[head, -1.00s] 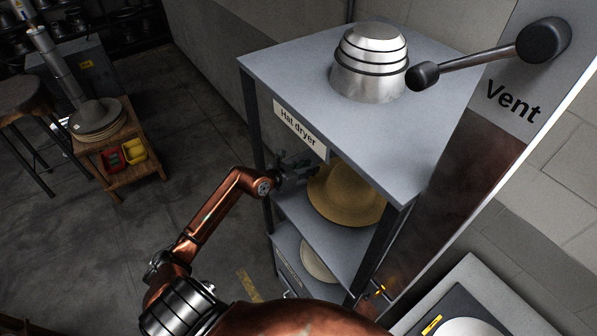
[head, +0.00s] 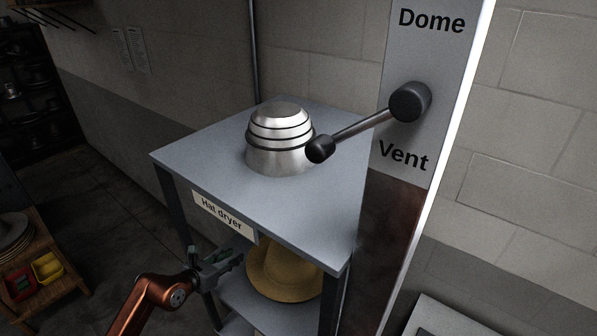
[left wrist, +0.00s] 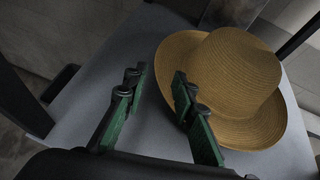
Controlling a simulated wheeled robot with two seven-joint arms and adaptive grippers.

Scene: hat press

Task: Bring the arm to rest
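My left arm (head: 150,298) comes up from the bottom left in the head view. My left gripper (head: 232,264) is at the front left of the hat dryer's shelf, beside a tan straw hat (head: 283,272). My right gripper is out of view.
The hat dryer's grey top (head: 205,150) carries a metal dome (head: 280,140). A black-knobbed lever (head: 365,123) sticks out from the Dome/Vent post (head: 390,200) at the right. A wooden stand (head: 40,290) with red and yellow bins is at the left. Floor shows between stand and dryer.

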